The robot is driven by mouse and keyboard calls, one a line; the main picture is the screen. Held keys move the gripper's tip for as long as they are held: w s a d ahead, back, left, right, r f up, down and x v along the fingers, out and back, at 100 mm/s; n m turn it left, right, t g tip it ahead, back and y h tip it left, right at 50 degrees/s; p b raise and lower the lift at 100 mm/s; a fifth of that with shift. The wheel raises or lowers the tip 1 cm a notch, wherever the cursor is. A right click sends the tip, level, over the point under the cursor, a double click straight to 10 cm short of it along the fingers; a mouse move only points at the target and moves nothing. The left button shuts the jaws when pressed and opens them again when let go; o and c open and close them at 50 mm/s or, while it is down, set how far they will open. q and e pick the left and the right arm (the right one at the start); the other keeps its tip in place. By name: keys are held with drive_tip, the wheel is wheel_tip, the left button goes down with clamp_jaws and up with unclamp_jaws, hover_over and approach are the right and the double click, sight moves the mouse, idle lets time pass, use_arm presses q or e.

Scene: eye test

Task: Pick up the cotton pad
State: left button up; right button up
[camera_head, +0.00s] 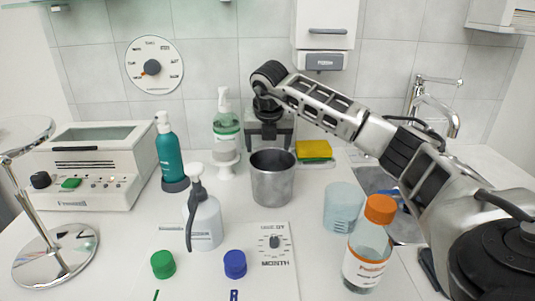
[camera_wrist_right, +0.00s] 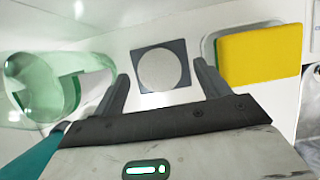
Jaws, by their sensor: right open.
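The cotton pad appears as a round whitish disc (camera_wrist_right: 160,69) on a dark square base (camera_wrist_right: 180,48) in the right wrist view. My right gripper (camera_wrist_right: 161,72) is open, and its fingers frame the pad from either side with nothing between them. In the head view the right gripper (camera_head: 269,140) points down behind the metal cup (camera_head: 272,180), near the back wall. I cannot make out the pad in the head view; the cup and gripper cover that area. The gap between fingertips and pad is hard to judge. My left gripper is not in view.
A yellow sponge (camera_wrist_right: 260,56) lies right of the pad, and a green bottle (camera_wrist_right: 40,85) stands to its left. A teal pump bottle (camera_head: 171,150), a white pump bottle (camera_head: 204,222) and an orange-capped bottle (camera_head: 366,262) stand on the counter. A tap (camera_head: 430,100) is at right.

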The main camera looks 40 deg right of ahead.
drive_tip(key=shift+w+d+f, duration=0.1)
drive_tip(key=shift+w+f, duration=0.1)
drive_tip(key=shift+f, duration=0.35)
drive_tip(key=c, duration=1)
drive_tip(key=shift+c, duration=0.2)
